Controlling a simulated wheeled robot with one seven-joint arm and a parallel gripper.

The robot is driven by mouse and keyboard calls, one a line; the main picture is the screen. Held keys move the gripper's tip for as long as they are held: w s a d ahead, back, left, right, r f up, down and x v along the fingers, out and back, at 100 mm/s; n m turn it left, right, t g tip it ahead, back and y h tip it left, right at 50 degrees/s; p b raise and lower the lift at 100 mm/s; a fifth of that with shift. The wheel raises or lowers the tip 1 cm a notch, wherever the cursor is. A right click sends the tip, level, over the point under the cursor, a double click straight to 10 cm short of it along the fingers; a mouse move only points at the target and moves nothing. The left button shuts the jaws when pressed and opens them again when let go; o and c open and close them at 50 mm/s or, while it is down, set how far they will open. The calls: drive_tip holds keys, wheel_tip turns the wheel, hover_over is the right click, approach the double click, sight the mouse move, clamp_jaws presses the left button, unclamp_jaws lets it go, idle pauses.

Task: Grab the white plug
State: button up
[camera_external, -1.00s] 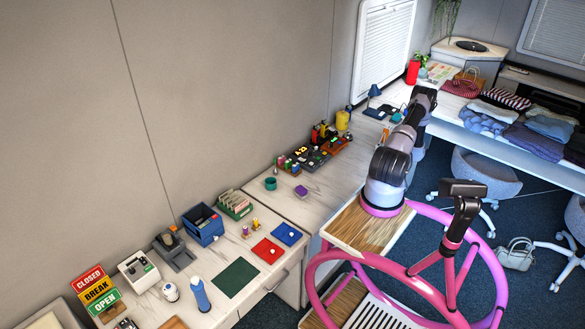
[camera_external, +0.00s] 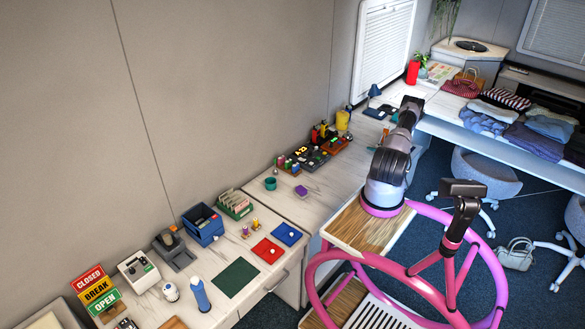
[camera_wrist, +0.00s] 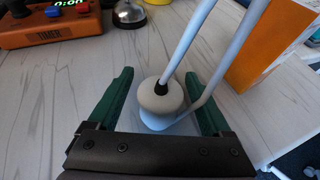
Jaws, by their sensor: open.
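In the wrist view, a rounded cream-white piece (camera_wrist: 160,101) with a black collar and a pale rod or cord rising from it appears between my fingers. It looks like the white plug, but I cannot tell for sure. A pale blue part shows under it. My gripper (camera_wrist: 158,76) is open, with one green finger on each side of the piece. I cannot tell whether either finger touches it. In the external view, my arm reaches over the far counter, and its gripper is hidden behind the arm.
An orange timer (camera_wrist: 52,24) sits at the upper left of the wrist view. A silver bell (camera_wrist: 129,13) stands ahead. An orange panel (camera_wrist: 262,45) rises at the right. Bare counter (camera_wrist: 40,100) lies left.

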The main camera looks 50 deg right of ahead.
clamp_jaws()
drive_tip(key=shift+r, duration=0.1)
